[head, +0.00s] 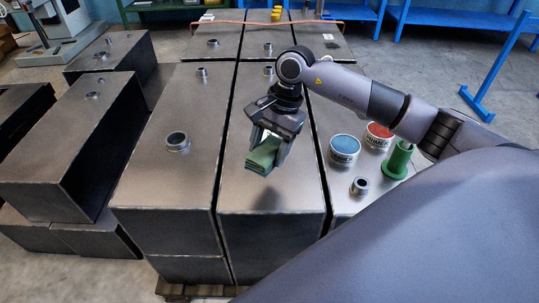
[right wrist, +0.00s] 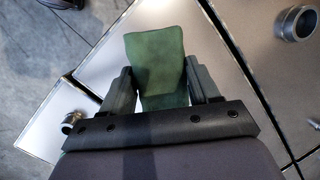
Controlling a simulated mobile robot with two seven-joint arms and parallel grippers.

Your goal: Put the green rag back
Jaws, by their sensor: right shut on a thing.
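The green rag (head: 263,157) is a small folded block of cloth. My right gripper (head: 270,145) is shut on it and holds it above the middle metal box top (head: 285,195). A dark shadow lies on the box top below. In the right wrist view the green rag (right wrist: 156,68) sits between the two fingers of my right gripper (right wrist: 158,88) and sticks out beyond them. My left gripper is not in view.
On the right box stand a blue-topped tin (head: 344,147), a red-topped tin (head: 379,134), a green spool-like holder (head: 398,160) and a metal ring fitting (head: 360,186). Another fitting (head: 177,141) rises from the left box. The middle box's front top is clear.

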